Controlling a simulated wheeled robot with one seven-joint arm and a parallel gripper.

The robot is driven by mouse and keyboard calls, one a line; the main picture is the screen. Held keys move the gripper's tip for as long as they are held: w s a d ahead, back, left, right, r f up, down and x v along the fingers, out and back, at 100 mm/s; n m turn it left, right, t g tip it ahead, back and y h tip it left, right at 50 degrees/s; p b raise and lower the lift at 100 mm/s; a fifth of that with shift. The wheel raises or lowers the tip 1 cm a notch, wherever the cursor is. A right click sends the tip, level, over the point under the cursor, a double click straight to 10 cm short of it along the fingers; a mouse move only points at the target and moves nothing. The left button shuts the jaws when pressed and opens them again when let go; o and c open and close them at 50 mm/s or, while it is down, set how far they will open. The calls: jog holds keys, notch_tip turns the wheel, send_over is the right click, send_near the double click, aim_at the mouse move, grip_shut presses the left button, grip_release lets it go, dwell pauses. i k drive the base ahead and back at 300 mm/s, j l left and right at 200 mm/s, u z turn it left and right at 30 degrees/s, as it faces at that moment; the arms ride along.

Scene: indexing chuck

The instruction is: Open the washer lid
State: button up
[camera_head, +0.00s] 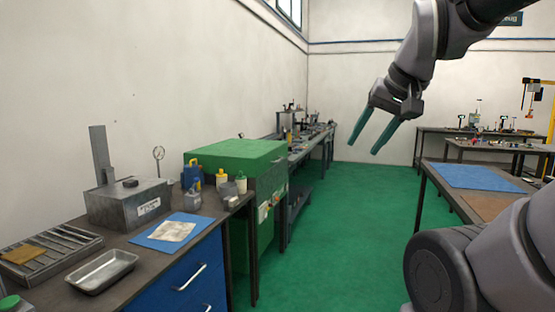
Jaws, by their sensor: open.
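The washer appears to be the green cabinet (265,215) against the left wall, with control buttons on its front. Its flat green lid (235,153) is shut, lying level on top. No handle can be made out on the lid. My gripper (364,147) hangs in the air at upper right of centre, pointing down and left. Its two teal fingers are apart with nothing between them. It is to the right of the washer and does not touch it.
A bench with blue drawers (190,270) at left holds a grey metal box (127,203), a steel tray (103,270) and several bottles. Another bench (310,140) runs behind the washer. A table with a blue mat (470,176) stands right. The green floor (350,230) between is clear.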

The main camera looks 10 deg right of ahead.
aim_at(254, 158)
jog(key=i+l, duration=0.15)
jog(key=i, duration=0.35)
jog(key=i+l+u, duration=0.1)
jog(key=i, duration=0.4)
jog(key=i+l, duration=0.2)
jog(key=i, duration=0.35)
jog(key=i+l+u, duration=0.1)
jog(key=i, duration=0.4)
jog(key=i+l, duration=0.3)
jog(key=i, duration=0.2)
jog(key=i+l+u, duration=0.1)
jog(key=i, duration=0.4)
jog(key=i+l, duration=0.4)
jog(key=i+j+u, duration=0.05)
jog(key=i, duration=0.05)
